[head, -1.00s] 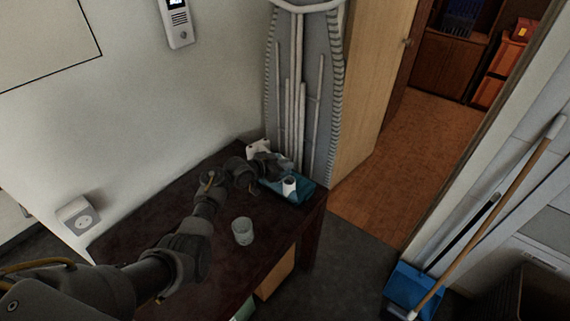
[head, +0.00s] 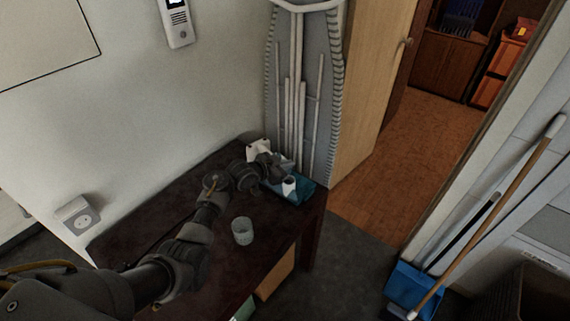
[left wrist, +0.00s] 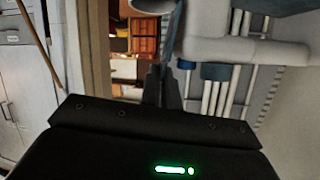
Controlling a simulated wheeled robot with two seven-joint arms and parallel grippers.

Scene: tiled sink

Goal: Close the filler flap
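A white and blue appliance lies at the far end of the dark table; its blue part (head: 305,190) and a white round part (head: 289,185) show in the head view. In the left wrist view its pale grey body (left wrist: 225,48) fills the upper right, close to my fingers. I cannot make out the filler flap or whether it is open. My left gripper (head: 284,165) is over the appliance, partly hiding it. In the left wrist view its dark fingers (left wrist: 162,85) are together, with nothing seen between them. I cannot tell if they touch the appliance. My right gripper is out of view.
A clear cup (head: 242,231) stands on the dark table (head: 265,255), right of my left arm. An ironing board (head: 318,90) leans behind the table. A wall socket (head: 78,215) is at the left. A broom and blue dustpan (head: 412,288) stand at the right.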

